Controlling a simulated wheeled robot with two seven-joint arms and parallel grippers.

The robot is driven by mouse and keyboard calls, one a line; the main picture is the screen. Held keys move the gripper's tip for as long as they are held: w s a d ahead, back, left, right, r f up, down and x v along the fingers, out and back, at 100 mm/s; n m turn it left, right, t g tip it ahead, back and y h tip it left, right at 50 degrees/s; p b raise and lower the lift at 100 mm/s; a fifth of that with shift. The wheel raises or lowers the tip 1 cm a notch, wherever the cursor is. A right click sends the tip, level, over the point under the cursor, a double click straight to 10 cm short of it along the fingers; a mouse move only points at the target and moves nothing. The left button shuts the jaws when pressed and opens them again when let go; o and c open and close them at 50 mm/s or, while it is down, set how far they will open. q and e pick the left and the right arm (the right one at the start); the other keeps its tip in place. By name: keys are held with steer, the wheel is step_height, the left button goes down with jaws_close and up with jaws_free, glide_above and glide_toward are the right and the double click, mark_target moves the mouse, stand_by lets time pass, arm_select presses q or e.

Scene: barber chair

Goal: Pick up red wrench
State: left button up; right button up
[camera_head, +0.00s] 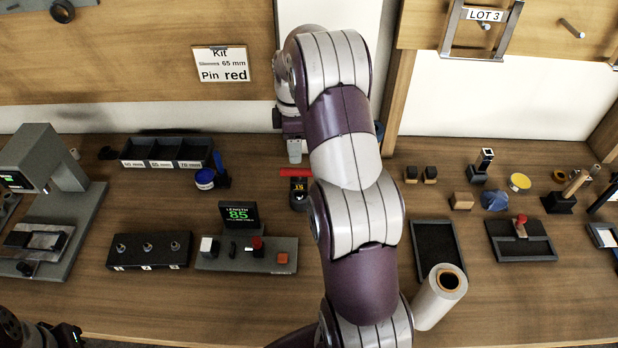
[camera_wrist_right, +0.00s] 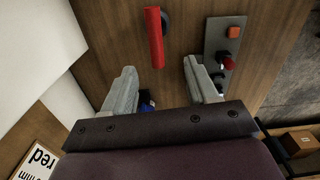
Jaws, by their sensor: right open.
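In the head view this gripper (camera_head: 294,152) is at the back of the bench, partly hidden. At the bottom left, part of my left arm (camera_head: 40,332) shows; its jaws are not clear.
A control panel (camera_head: 275,250) with buttons and a display reading 85 (camera_head: 238,214) stands left of my arm. A white roll (camera_head: 440,297) and dark trays (camera_head: 437,245) are to the right.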

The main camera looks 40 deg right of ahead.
mark_target(299, 169)
steer(key=shift+n, duration=0.4)
steer(key=f+b, duration=0.3)
steer(key=b, duration=0.1)
steer(key=f+b, duration=0.2)
steer(key=shift+w+d+f, duration=0.15)
steer(key=shift+d+f, duration=0.15)
steer(key=shift+f, duration=0.05)
step_height(299, 169, down, 6)
steer(key=shift+d+f+p, duration=0.15)
steer(key=shift+p, duration=1.1)
steer(key=shift+f, duration=0.2)
steer(key=shift+r, duration=0.1)
jaws_close()
